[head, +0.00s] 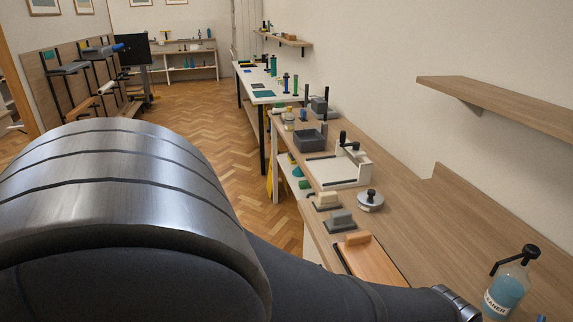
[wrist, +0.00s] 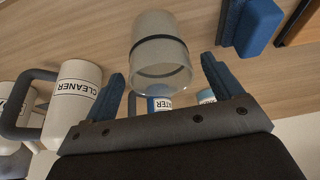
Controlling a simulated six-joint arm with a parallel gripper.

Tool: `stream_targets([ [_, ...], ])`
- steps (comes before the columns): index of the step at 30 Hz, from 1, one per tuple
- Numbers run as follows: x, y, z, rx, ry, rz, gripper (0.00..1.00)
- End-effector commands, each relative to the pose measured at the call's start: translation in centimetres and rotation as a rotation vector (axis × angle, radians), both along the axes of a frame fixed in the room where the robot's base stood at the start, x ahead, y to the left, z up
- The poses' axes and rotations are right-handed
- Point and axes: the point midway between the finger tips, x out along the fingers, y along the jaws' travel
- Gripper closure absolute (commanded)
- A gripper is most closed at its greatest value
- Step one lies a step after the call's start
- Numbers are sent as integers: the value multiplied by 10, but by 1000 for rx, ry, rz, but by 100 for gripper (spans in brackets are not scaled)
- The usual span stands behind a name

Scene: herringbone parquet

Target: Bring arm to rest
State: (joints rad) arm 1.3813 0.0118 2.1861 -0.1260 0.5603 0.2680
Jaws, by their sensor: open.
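My gripper (wrist: 163,68) shows in the wrist view, with its two blue fingers spread wide apart. A clear, cup-like vessel (wrist: 160,32) with a dark band appears between and beyond the fingertips. Bare gaps show on both sides of it, and I cannot tell how far beyond the fingers it is. In the head view my large metal and dark arm links fill the lower left; the gripper does not show there.
A white container labelled CLEANER (wrist: 75,95) is left of the fingers in the wrist view; a blue block (wrist: 258,22) is upper right. In the head view, a cleaner bottle (head: 505,288) stands on the wooden counter (head: 450,235). A wall shelf (head: 500,103) juts out above.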

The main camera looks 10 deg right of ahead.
Motion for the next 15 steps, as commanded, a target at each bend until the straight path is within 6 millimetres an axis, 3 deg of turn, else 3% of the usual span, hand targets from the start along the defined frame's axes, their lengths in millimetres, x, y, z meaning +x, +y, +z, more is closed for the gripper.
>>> stream_targets([
  [6,0,-5,-13,1,0,0,16],
  [15,1,-6,-16,0,-1,-1,16],
])
